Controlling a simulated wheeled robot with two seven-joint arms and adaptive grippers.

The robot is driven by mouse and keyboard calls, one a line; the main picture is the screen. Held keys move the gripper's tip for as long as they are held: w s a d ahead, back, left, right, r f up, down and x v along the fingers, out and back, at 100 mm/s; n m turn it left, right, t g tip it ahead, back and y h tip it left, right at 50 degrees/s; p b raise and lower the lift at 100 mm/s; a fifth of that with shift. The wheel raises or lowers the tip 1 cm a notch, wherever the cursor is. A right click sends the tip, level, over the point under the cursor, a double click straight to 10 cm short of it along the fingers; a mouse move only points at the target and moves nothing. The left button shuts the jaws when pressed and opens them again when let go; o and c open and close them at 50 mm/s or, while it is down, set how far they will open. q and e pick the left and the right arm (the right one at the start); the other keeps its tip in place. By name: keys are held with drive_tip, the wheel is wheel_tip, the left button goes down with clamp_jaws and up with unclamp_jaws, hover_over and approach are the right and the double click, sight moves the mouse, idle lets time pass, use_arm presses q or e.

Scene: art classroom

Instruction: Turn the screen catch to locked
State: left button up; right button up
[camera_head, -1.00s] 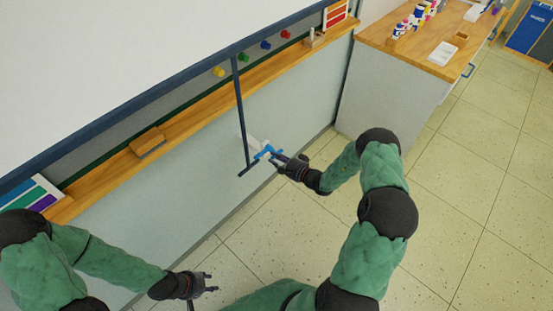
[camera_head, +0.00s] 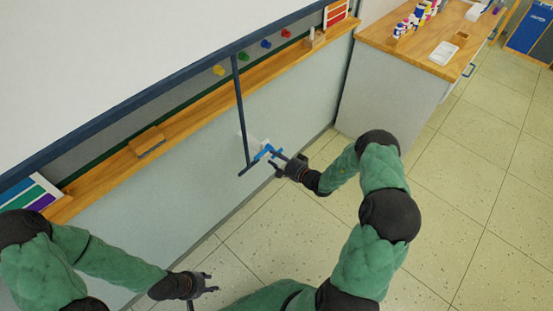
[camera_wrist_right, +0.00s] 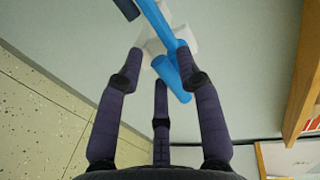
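The screen catch (camera_head: 264,151) is a blue handle on a white mount on the pale wall panel, beside the lower end of the dark screen bar (camera_head: 241,110). In the right wrist view the blue catch (camera_wrist_right: 163,25) has a long arm and a shorter stub, with the white mount behind. My right gripper (camera_head: 281,162) is at the catch, its fingers spread. In the wrist view the fingertips (camera_wrist_right: 160,60) stand apart around the blue stub; whether they touch it is unclear. My left gripper (camera_head: 208,281) is open and empty, low and away from the catch.
A wooden ledge (camera_head: 193,117) runs along the wall above the catch, carrying an eraser (camera_head: 147,140). A white screen (camera_head: 110,55) hangs above. A cabinet (camera_head: 385,95) with paint bottles stands at the right. The tiled floor (camera_head: 450,190) is clear.

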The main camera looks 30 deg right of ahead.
idle(0.3)
drive_tip(key=v, duration=1.2)
